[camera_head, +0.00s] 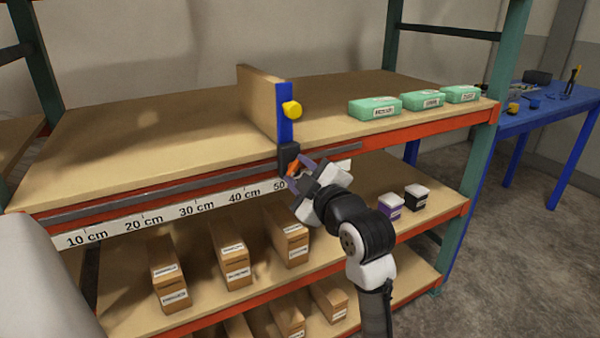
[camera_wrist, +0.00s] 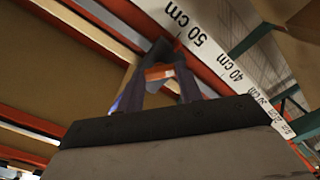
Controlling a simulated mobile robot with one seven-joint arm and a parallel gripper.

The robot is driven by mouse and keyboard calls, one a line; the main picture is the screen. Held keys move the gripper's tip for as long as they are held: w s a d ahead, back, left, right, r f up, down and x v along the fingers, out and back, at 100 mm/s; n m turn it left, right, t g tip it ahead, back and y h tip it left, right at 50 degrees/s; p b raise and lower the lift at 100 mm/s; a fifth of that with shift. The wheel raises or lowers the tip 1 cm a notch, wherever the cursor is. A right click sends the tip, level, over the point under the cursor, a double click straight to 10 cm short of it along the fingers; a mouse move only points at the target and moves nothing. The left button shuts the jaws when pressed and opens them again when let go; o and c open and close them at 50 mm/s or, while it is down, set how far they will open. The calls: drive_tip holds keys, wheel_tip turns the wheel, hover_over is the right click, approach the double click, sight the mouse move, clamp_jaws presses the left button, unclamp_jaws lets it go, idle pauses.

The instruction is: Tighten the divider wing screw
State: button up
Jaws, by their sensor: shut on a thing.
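The divider (camera_head: 262,102) is an upright wooden panel with a blue front strip (camera_head: 285,115) on the top shelf, a yellow knob (camera_head: 292,110) on the strip's right side. Below it a dark clamp block (camera_head: 288,157) sits at the rail on the shelf's front edge. The wing screw (camera_head: 293,169) is orange and sticks out from this block. My gripper (camera_head: 297,174) is shut on it. In the wrist view the orange wing screw (camera_wrist: 159,72) lies between the two fingers of my gripper (camera_wrist: 162,88). The fingers partly hide the screw, and its thread cannot be seen.
A scale strip (camera_head: 195,207) with centimetre marks runs along the shelf front; the clamp is near 50 cm. Several green boxes (camera_head: 374,107) stand right of the divider. Cardboard boxes (camera_head: 233,262) and two small tubs (camera_head: 390,206) are on the shelf below. A blue table (camera_head: 548,112) stands at right.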

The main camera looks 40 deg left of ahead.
drive_tip(key=m+p, duration=0.3)
drive_tip(key=m, duration=0.2)
drive_tip(key=shift+r+m+p, duration=0.15)
drive_tip(key=shift+m+p, duration=0.2)
drive_tip(key=shift+m, duration=0.05)
drive_tip(key=m+p, duration=0.2)
drive_tip(key=m, duration=0.2)
drive_tip(key=shift+p, duration=0.35)
drive_tip(key=shift+f, duration=0.2)
drive_tip(key=o, duration=1)
